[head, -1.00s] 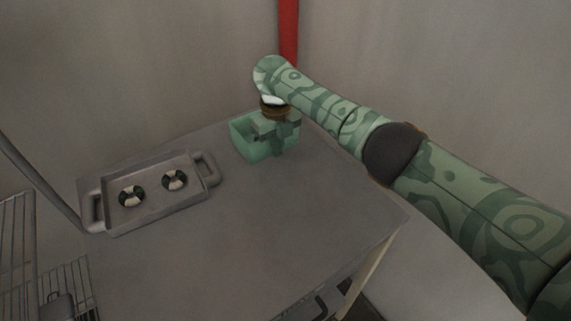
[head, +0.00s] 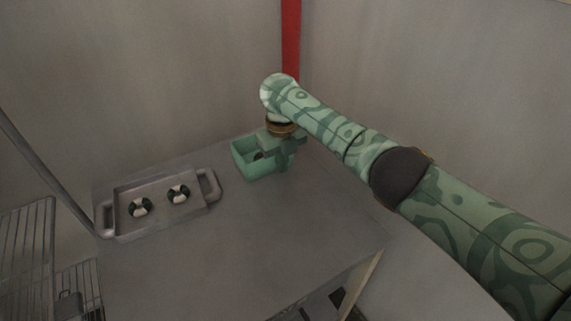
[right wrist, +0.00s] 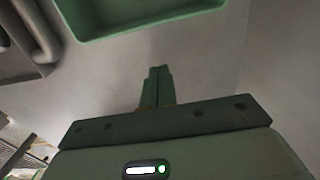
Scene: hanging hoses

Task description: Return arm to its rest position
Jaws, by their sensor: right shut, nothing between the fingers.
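My right arm (head: 320,122) reaches in from the right over the grey table. Its gripper (head: 281,150) is beside the right side of the green open box (head: 243,160) in the head view, partly overlapping it. In the right wrist view the fingers (right wrist: 157,75) are together with nothing between them. The box's rim (right wrist: 150,22) shows beyond the fingertips there, apart from them in the picture. A small dark thing shows inside the box in the head view; I cannot tell what it is. My left gripper is not in view.
A grey tray (head: 158,224) with two dark-and-white rings (head: 140,207) stands at the table's left. The table (head: 250,235) is bare in front. Wire racks (head: 25,245) stand at the lower left.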

